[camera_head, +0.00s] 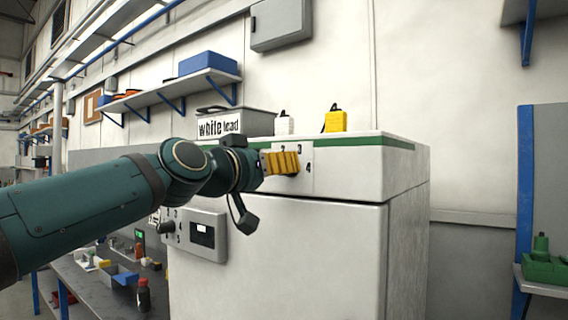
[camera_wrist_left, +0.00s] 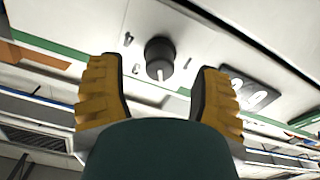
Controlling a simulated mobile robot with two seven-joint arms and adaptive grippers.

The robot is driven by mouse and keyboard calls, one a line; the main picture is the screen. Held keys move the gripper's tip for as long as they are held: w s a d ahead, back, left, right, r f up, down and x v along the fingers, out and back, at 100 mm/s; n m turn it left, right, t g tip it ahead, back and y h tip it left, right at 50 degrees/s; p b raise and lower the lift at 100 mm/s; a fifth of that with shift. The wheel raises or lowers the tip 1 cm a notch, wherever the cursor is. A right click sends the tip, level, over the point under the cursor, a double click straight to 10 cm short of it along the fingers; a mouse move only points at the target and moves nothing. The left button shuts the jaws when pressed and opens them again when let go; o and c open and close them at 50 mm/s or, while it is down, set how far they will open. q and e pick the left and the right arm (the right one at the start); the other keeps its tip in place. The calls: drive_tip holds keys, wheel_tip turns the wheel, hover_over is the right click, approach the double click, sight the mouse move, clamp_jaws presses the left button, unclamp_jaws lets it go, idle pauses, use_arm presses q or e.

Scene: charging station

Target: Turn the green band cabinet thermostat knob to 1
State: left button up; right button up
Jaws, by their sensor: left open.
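The cabinet (camera_head: 335,225) is white with a green band (camera_head: 350,142) along its top edge. Its thermostat knob (camera_wrist_left: 160,52) is black and round, with a pale pointer mark toward the bottom of the left wrist view. In the head view the numerals 2, 3 and 4 show on the dial plate (camera_head: 307,160), while my gripper hides most of the knob and the rest of the dial. My left gripper (camera_head: 280,163) has yellow fingers, spread either side of the knob with gaps in the left wrist view (camera_wrist_left: 157,75).
Another dark knob (camera_head: 166,227) and a display panel (camera_head: 203,233) stand at lower left. A "white lead" box (camera_head: 250,123), a white item (camera_head: 284,126) and a yellow item (camera_head: 335,121) show along the cabinet's top. A workbench (camera_head: 90,284) with small objects lies left.

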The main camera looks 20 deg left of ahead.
use_arm(q)
drive_tip(key=shift+p+x, duration=0.7)
drive_tip(key=shift+x, duration=1.1)
clamp_jaws()
drive_tip(key=shift+n, duration=0.4)
drive_tip(key=n+p, duration=0.1)
drive_tip(key=n, duration=0.4)
drive_tip(key=shift+p, duration=0.3)
drive_tip(key=n+p, duration=0.1)
drive_tip(key=n, duration=0.5)
drive_tip(key=shift+d, duration=0.1)
